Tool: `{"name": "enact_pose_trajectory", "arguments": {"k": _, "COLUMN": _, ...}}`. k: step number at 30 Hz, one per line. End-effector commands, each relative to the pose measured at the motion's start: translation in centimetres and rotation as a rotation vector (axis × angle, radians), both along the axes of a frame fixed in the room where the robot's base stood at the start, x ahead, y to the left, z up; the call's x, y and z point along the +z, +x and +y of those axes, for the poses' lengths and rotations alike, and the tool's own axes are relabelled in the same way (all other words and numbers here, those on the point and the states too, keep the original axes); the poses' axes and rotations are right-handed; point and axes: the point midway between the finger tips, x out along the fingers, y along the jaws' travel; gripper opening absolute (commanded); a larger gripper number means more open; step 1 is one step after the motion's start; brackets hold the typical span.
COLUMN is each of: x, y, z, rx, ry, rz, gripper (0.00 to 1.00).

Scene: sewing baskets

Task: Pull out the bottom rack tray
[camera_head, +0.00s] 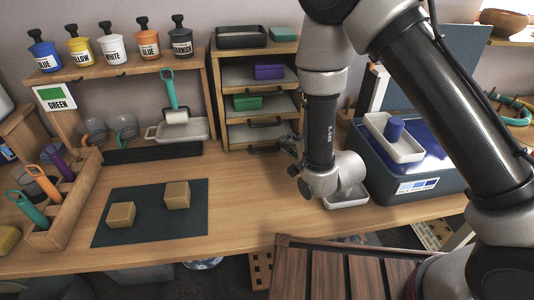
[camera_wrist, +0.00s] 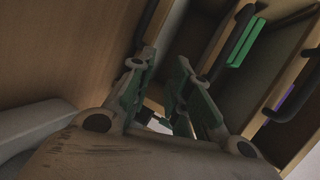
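The wooden rack (camera_head: 216,92) stands at the back of the table with several trays stacked in it. The bottom rack tray (camera_head: 250,133) is in the lowest slot, with a dark handle (camera_head: 262,150) at its front. My gripper (camera_head: 289,143) is low at the rack's right front, close to that handle and partly hidden by my wrist. In the wrist view, the green-padded fingers of my gripper (camera_wrist: 168,78) are apart with a gap between them. A dark handle (camera_wrist: 147,22) lies just beyond the fingertips; I cannot tell whether they touch it.
Higher trays hold a green box (camera_head: 247,102) and a purple box (camera_head: 270,72). A blue-grey bin (camera_head: 385,185) with a small tray (camera_head: 390,140) on it stands right of my wrist. A dark mat (camera_head: 150,220) with two tan blocks lies front left. The table before the rack is clear.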

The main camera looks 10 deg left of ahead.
Motion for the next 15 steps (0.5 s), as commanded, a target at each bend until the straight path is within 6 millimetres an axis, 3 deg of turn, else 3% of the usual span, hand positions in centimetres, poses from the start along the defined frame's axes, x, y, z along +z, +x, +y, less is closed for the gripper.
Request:
{"name": "enact_pose_trajectory", "arguments": {"k": 1, "x": -1.7, "y": -1.5, "z": 0.9, "rx": 0.014, "ry": 0.04, "rz": 0.003, "gripper": 0.19}}
{"name": "enact_pose_trajectory", "arguments": {"k": 3, "x": -2.8, "y": -3.0, "z": 1.7, "rx": 0.028, "ry": 0.108, "rz": -0.003, "gripper": 0.19}}
{"name": "enact_pose_trajectory", "arguments": {"k": 7, "x": -3.8, "y": -4.7, "z": 2.4, "rx": 0.048, "ry": 0.185, "rz": -0.008, "gripper": 0.19}}
{"name": "enact_pose_trajectory", "arguments": {"k": 11, "x": -4.1, "y": -5.0, "z": 2.7, "rx": 0.053, "ry": 0.212, "rz": -0.009, "gripper": 0.19}}
{"name": "enact_pose_trajectory", "arguments": {"k": 15, "x": -4.3, "y": -3.7, "z": 3.8, "rx": 0.052, "ry": 0.217, "rz": -0.011, "gripper": 0.19}}
